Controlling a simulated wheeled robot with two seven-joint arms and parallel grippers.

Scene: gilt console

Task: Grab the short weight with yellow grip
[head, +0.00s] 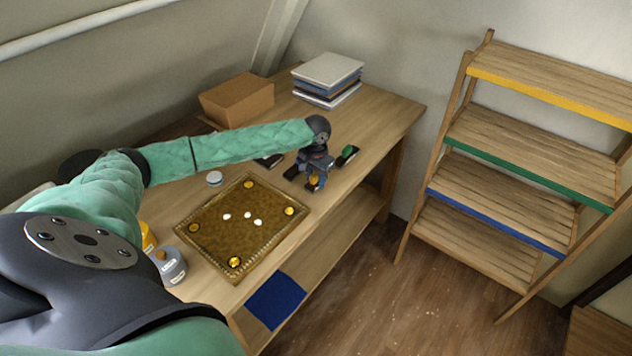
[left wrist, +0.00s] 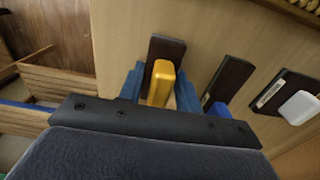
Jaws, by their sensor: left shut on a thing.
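The weight with the yellow grip (head: 314,181) stands on the wooden table near its front edge. In the left wrist view its upright yellow grip (left wrist: 162,83) rises from a dark, short bar-shaped base (left wrist: 165,49). My left gripper (head: 315,177) is over it, shut with blue fingers on either side of the yellow grip. The weight's lower part is partly hidden by the gripper. My right gripper is not in view.
A green-gripped weight (head: 347,152) stands right of my gripper. Another dark weight (left wrist: 231,76) and a white-gripped one (left wrist: 299,107) are beside it. An ornate gold tray (head: 212,263) lies nearer. A cardboard box (head: 237,99) and stacked books (head: 328,70) stand behind.

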